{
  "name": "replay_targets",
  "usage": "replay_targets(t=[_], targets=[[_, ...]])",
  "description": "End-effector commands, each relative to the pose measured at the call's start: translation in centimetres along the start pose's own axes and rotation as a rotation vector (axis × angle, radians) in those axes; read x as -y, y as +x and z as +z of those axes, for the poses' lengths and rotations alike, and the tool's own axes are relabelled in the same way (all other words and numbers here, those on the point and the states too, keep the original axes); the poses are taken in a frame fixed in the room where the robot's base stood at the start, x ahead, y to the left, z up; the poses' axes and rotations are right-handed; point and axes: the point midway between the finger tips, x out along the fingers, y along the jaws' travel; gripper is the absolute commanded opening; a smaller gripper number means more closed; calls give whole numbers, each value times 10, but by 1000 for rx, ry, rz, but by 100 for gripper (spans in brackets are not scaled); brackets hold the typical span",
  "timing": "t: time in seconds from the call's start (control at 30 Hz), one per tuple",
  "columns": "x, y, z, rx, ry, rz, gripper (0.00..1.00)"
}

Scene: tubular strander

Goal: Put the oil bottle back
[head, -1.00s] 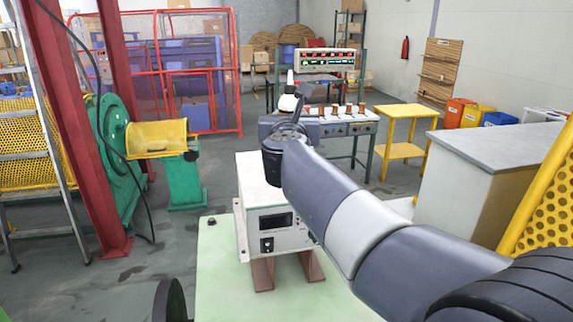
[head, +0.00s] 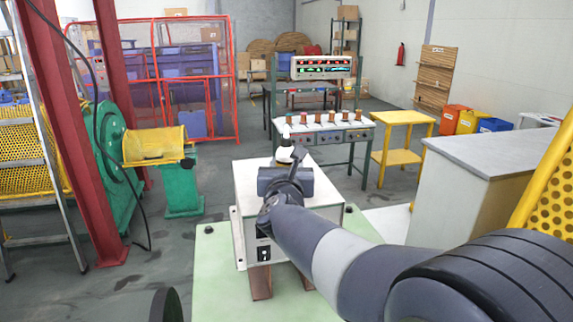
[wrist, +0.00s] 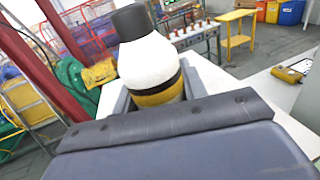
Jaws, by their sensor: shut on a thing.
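The oil bottle (wrist: 150,58) is white with a dark cap and black and yellow bands low on its body. In the wrist view it stands out between the two fingers of my gripper (wrist: 156,96), which is shut on it. In the head view only the bottle's upper part (head: 284,154) shows, above my gripper (head: 285,172). My gripper appears over the white machine box (head: 245,185). The bottle's base is hidden, and I cannot tell whether it touches anything.
A bench with several spools (head: 345,135) and a yellow side table (head: 400,118) stand beyond. A grey-topped cabinet (head: 490,150) is at right. Green machinery with a yellow guard (head: 155,146) and a red post (head: 65,130) are at left. Grey floor lies between.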

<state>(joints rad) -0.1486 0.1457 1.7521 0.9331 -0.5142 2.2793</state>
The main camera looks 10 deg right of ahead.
Motion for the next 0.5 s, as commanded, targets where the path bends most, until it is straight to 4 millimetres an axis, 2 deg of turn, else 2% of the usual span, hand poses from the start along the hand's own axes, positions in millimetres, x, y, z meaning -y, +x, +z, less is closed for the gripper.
replay_targets(t=[0.33,0.37,0.5], targets=[[0,0,-3,2,1,0,14],[0,0,-3,1,0,0,42],[0,0,-2,0,0,0,53]])
